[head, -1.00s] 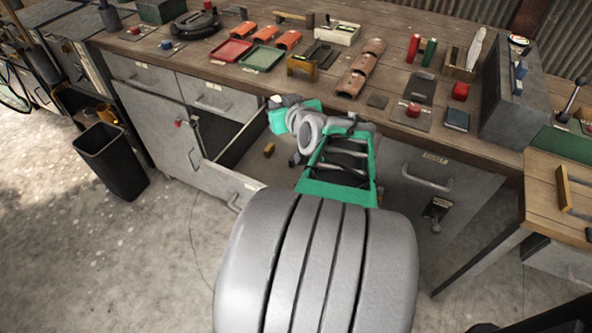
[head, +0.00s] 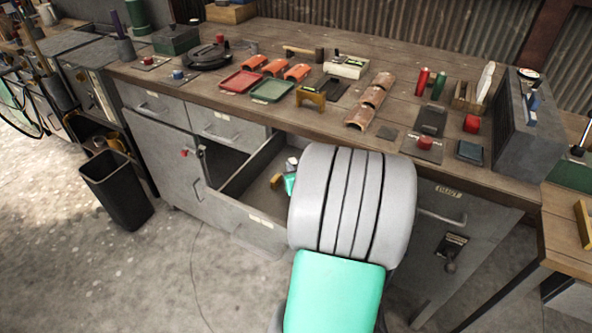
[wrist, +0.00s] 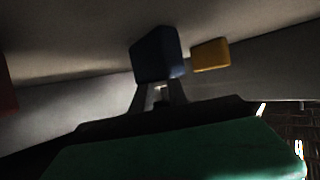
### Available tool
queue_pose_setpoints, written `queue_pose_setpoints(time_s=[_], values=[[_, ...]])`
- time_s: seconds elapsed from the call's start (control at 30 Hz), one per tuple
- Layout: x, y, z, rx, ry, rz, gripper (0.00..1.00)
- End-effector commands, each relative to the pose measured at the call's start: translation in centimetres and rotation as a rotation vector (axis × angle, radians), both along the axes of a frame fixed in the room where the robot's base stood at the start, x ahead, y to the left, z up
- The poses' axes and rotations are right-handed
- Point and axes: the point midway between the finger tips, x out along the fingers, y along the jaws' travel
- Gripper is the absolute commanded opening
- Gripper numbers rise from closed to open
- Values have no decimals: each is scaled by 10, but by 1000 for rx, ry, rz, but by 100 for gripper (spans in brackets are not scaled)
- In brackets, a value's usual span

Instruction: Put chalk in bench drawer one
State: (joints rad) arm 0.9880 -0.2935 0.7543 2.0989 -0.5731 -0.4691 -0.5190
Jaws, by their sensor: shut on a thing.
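An open drawer (head: 228,209) is pulled out below the bench top, with labels on its front too small to read. My gripper (wrist: 160,84) is shut on a dark blue block (wrist: 155,53), which I take to be the chalk. The gripper is down inside the open drawer; in the head view my arm hides its fingers and the blue block. A yellow block (wrist: 211,54) lies in the drawer just right of the blue one in the wrist view, and it also shows in the head view (head: 276,181). I cannot tell whether the blue block touches the drawer floor.
A red thing (wrist: 5,85) shows at the wrist view's left edge. Drawer walls stand close around my gripper. The bench top (head: 310,120) holds red and green trays, tiles and tools. A black bin (head: 117,188) stands on the floor at left; the floor before the drawers is clear.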

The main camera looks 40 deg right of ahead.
Motion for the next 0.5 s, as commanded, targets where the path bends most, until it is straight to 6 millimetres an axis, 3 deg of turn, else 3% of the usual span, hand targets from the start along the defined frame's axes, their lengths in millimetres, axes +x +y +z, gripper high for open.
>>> queue_pose_setpoints(time_s=[0.03, 0.5], values=[[-3, 1, -10, 6, 5, -4, 0], [-3, 1, -17, 5, 4, -3, 0]])
